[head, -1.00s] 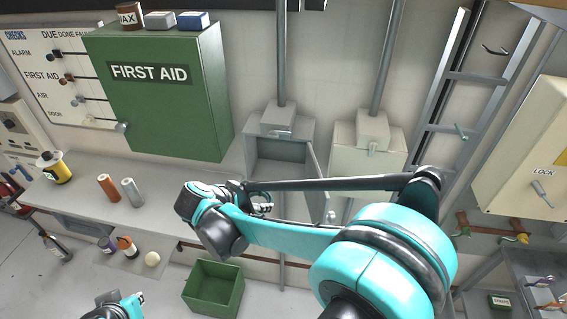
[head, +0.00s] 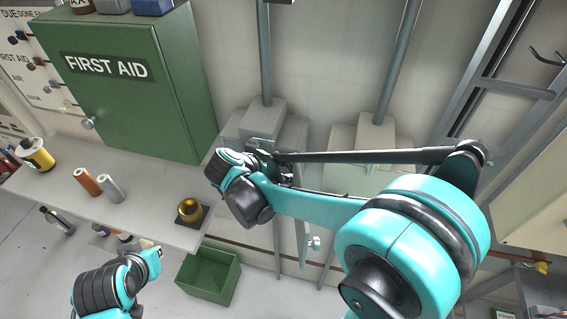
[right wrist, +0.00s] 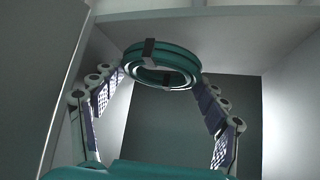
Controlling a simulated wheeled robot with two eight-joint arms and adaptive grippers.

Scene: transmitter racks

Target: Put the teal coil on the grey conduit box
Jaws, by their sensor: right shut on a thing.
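My right gripper (right wrist: 162,80) is shut on the teal coil (right wrist: 160,52), a ring with dark bands held between the fingertips in the right wrist view. Pale walls, an overhead panel and a dark back surface surround the coil there, like the inside of a box. In the head view my right gripper (head: 284,170) is in front of the grey conduit box (head: 296,134), whose door hangs open; my arm hides much of the box and the coil. My left gripper (head: 153,254) is low at the left, its fingers unclear.
A paler conduit box (head: 343,140) stands to the right. A green bin (head: 208,276) sits on the floor.

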